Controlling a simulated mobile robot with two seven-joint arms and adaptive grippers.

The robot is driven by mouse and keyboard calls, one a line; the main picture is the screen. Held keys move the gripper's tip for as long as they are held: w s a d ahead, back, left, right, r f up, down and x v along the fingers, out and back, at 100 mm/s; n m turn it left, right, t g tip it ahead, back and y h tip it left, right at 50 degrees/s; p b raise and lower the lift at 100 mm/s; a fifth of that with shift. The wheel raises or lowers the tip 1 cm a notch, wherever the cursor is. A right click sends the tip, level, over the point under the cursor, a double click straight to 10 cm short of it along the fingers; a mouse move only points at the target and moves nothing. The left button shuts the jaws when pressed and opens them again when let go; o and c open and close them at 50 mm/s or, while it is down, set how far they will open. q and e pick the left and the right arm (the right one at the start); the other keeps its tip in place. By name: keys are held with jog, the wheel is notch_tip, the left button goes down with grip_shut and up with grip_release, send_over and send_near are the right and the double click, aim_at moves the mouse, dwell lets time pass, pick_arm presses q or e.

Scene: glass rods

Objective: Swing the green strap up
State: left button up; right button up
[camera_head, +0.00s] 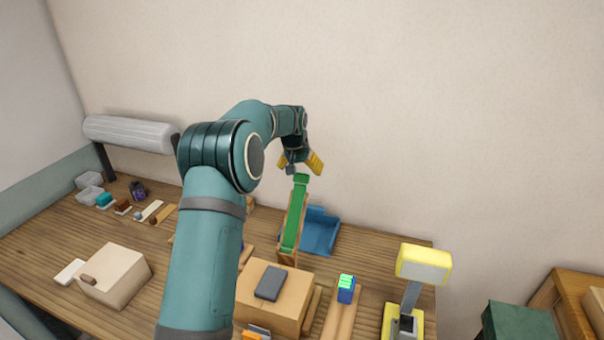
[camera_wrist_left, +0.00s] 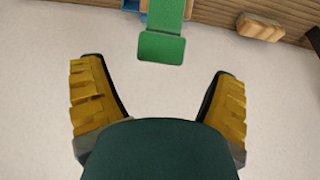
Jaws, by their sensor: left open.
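The green strap (camera_head: 295,214) lies along a narrow wooden frame (camera_head: 283,258) on the table, with its far end raised beyond the frame. In the left wrist view the strap's end tab (camera_wrist_left: 161,48) shows ahead of the fingers, centred between them and apart from them. My left gripper (camera_head: 301,160) is open and empty, just above and behind the strap's end; its yellow fingers (camera_wrist_left: 158,95) are spread wide. My right gripper is not in view.
A blue tray (camera_head: 320,233) stands right of the strap. A cardboard box (camera_head: 262,308) with a dark pad is in front. A yellow-headed device (camera_head: 424,263) stands at right. A white roll (camera_head: 128,133) is at back left. The wall is close behind.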

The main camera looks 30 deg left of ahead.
pick_arm(q)
jog(key=shift+x, duration=1.8)
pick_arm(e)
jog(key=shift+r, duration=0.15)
